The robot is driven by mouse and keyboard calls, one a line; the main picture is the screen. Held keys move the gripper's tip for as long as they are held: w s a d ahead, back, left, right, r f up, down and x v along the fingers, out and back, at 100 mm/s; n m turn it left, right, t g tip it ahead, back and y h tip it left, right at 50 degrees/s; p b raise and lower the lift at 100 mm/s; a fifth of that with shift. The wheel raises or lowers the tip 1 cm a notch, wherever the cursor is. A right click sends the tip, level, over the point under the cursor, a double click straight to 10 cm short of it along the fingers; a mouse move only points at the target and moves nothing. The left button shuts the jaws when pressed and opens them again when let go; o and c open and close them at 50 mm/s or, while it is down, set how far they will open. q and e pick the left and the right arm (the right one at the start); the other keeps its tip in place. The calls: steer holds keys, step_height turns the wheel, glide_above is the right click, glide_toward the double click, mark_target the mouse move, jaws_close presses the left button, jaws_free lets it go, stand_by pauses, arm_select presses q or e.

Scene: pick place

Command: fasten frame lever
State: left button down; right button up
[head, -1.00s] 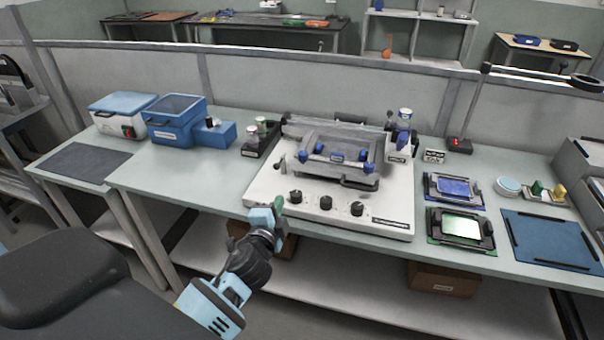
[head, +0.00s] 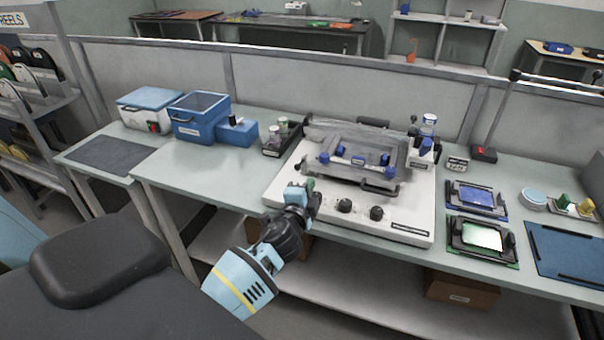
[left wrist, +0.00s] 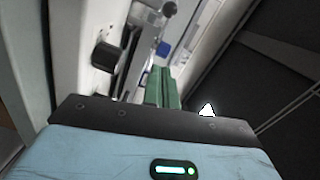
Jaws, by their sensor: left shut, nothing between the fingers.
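The white printing machine (head: 280,190) stands mid-bench with a grey frame (head: 345,172) on it. The frame has blue clamps (head: 358,160) and a black handle (head: 381,190) at its front right. A small dark-tipped lever (head: 298,167) stands at its left; I cannot tell if it is the frame lever. My left gripper (head: 310,186) is shut and empty at the machine's front left, partly covering the leftmost front knob. Its green fingers (left wrist: 162,88) show in the left wrist view beside a black knob (left wrist: 106,56). My right gripper is out of view.
Two front knobs (head: 376,213) are right of my gripper. Blue bins (head: 199,118) and a dark rack of jars (head: 283,135) stand left. Board holders (head: 482,238) and a blue mat (head: 570,255) lie right.

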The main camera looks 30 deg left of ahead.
mark_target(302, 160)
arm_select(q)
steer(key=x, duration=0.4)
steer(key=shift+w+a, duration=0.1)
steer(key=shift+w, duration=0.15)
steer(key=a, duration=0.3)
steer(key=shift+w+f, duration=0.25)
steer(key=shift+a+f, duration=0.15)
steer(key=shift+a, duration=0.35)
